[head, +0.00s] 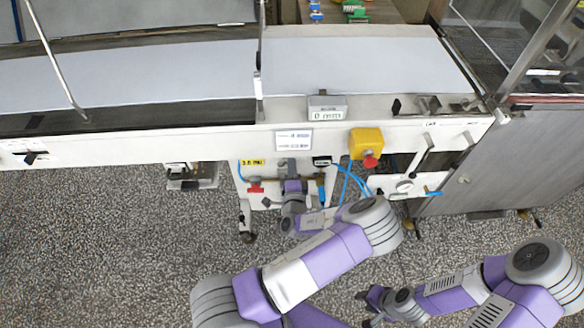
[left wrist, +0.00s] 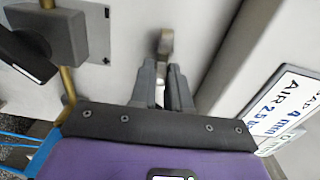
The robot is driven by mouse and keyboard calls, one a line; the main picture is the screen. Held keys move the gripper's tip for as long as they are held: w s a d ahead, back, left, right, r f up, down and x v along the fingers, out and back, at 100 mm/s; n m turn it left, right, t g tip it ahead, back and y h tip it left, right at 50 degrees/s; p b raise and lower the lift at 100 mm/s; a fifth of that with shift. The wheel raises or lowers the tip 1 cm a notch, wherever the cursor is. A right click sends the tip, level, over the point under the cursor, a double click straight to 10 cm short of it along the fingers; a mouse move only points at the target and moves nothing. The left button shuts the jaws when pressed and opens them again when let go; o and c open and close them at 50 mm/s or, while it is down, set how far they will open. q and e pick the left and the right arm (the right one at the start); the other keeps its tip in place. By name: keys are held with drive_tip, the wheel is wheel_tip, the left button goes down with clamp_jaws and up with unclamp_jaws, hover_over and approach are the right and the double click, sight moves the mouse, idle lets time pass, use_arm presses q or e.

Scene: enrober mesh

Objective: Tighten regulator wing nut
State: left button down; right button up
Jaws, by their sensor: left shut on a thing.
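The regulator wing nut (left wrist: 166,44) appears in the left wrist view as a small tan-grey metal piece standing up between the tips of my left gripper (left wrist: 162,72). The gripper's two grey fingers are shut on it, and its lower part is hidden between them. In the head view my left gripper (head: 291,182) is at the front panel under the conveyor, where the wrist hides the nut. My right gripper (head: 366,305) hangs low over the floor, away from the machine. Its fingers are too small and dark to judge.
A yellow box with a red button (head: 368,146) and blue hoses (head: 345,182) are right of my left gripper. In the left wrist view, a dark block (left wrist: 48,36) and a white AIR label (left wrist: 272,108) flank the fingers.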

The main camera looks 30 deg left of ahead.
use_arm(q)
drive_tip(key=shift+s+a+f, duration=0.1)
idle(0.3)
drive_tip(key=c, duration=1.2)
unclamp_jaws()
drive_tip(key=shift+o, duration=0.2)
drive_tip(key=p+v, duration=0.1)
drive_tip(key=v, duration=0.6)
drive_tip(key=shift+s, duration=0.25)
